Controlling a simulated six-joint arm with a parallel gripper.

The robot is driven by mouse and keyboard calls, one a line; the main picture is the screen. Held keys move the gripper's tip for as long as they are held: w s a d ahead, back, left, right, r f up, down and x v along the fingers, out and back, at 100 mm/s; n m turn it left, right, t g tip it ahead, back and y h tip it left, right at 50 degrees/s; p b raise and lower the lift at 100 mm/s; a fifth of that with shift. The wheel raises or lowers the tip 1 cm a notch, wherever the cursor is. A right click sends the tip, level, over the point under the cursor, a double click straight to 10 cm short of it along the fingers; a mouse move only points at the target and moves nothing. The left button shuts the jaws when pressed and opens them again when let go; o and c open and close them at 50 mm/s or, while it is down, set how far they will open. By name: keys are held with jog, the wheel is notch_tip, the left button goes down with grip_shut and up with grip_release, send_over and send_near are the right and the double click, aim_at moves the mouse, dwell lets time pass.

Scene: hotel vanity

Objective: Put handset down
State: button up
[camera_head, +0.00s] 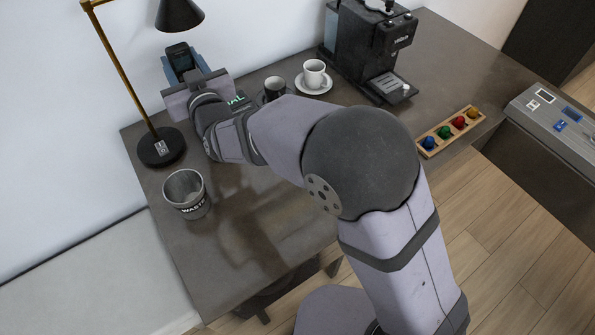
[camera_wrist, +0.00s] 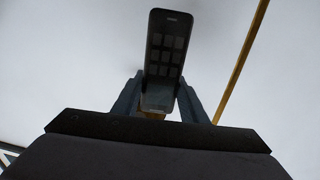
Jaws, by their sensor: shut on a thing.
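The handset (camera_wrist: 166,45) is a slim dark slab with a grid of squares on its face. My gripper (camera_wrist: 160,100) is shut on it, one finger on each side, and it stands upright between them. In the head view the handset (camera_head: 179,57) shows above my gripper (camera_head: 184,72) at the back left, close to the wall and beside the lamp. What lies directly beneath it is hidden by my gripper and arm, so I cannot tell whether it touches anything below.
A brass lamp with a black base (camera_head: 161,148) and a waste bin (camera_head: 186,195) stand at the left. A black cup (camera_head: 274,88), a white cup (camera_head: 314,74) on a saucer and a coffee machine (camera_head: 372,45) stand right of my gripper. A capsule tray (camera_head: 428,152) lies farther right.

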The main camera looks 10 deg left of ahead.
jog(key=s+d+m+t+h, duration=0.1)
jog(key=s+d+h, duration=0.1)
jog(key=s+d+r+m+t+h, duration=0.1)
jog(key=s+d+m+h, duration=0.1)
jog(key=s+d, duration=0.1)
jog(key=shift+r+t+p, duration=0.15)
jog(key=shift+t+p, duration=0.15)
jog(key=shift+p, duration=0.1)
jog(key=s+d+f+m+t+h, duration=0.1)
jog(key=s+d+m+h, duration=0.25)
jog(key=d, duration=0.35)
jog(key=s+d+f+m+t+h, duration=0.1)
jog(key=s+d+m+h, duration=0.1)
jog(key=s+d+h, duration=0.3)
notch_tip(320, 180, down, 10)
jog(key=w+d+b, duration=0.1)
jog(key=shift+w+d+y, duration=0.15)
jog(key=shift+w+y, duration=0.2)
jog(key=shift+f+b, duration=0.45)
jog(key=shift+f, duration=0.1)
jog(key=o, duration=1.2)
jog(key=shift+d+f, duration=0.1)
